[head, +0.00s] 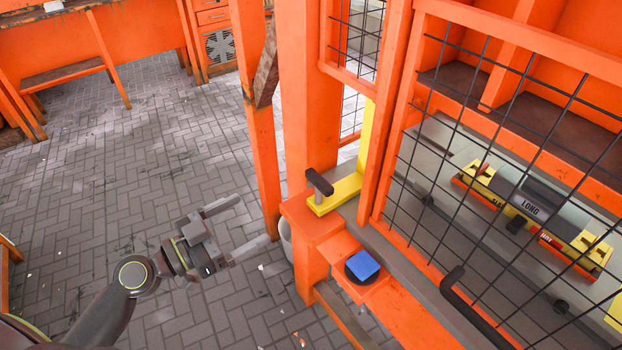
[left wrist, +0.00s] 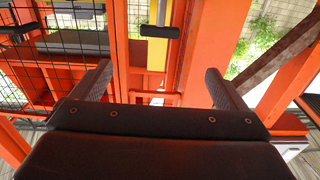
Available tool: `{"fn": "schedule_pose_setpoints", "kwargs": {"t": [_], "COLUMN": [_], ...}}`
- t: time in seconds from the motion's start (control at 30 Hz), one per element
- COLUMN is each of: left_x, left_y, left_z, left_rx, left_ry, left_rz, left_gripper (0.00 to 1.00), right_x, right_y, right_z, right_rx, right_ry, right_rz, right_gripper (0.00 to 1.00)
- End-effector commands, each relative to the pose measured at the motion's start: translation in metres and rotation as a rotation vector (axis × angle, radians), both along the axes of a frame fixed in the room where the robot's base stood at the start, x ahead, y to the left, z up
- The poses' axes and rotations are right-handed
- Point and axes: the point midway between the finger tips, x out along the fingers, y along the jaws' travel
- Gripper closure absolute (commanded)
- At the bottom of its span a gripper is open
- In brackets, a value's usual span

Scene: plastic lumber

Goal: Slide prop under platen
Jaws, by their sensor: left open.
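What looks like the prop is a yellow piece (head: 340,192) with a dark bar handle (head: 320,181). It rests on an orange ledge at the front left of the machine, beside an upright yellow bar (head: 367,125). In the left wrist view the dark handle (left wrist: 160,31) shows ahead, near the top centre, with yellow (left wrist: 156,55) behind it. My left gripper (head: 238,228) is open and empty, left of the ledge and apart from the prop. Its two fingers also frame the left wrist view (left wrist: 157,85). I cannot clearly make out the platen. My right gripper is not in view.
A mesh door (head: 470,170) with a black handle (head: 468,300) fronts the machine. A blue button (head: 362,264) sits on a lower orange shelf. An orange post (head: 308,110) stands behind the ledge.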

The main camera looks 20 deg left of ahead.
Motion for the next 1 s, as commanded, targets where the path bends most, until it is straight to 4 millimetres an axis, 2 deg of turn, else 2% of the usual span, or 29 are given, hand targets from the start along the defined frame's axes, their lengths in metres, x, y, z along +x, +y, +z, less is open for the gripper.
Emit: {"fn": "schedule_pose_setpoints", "kwargs": {"t": [0.37, 0.8, 1.0], "left_x": [0.038, 0.104, 0.125], "left_y": [-0.03, -0.082, -0.097], "left_z": [0.004, 0.004, 0.002], "left_rx": [-0.006, -0.005, -0.002], "left_ry": [0.0, 0.001, 0.002], "left_rz": [0.001, 0.0, -0.001], "left_gripper": [0.05, 0.05, 0.05], "right_x": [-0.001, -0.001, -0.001], "right_y": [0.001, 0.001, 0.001], "right_z": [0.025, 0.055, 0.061], "right_rx": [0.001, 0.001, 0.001], "right_ry": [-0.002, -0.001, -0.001], "right_rz": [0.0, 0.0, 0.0], "right_gripper": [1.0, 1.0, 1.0]}}
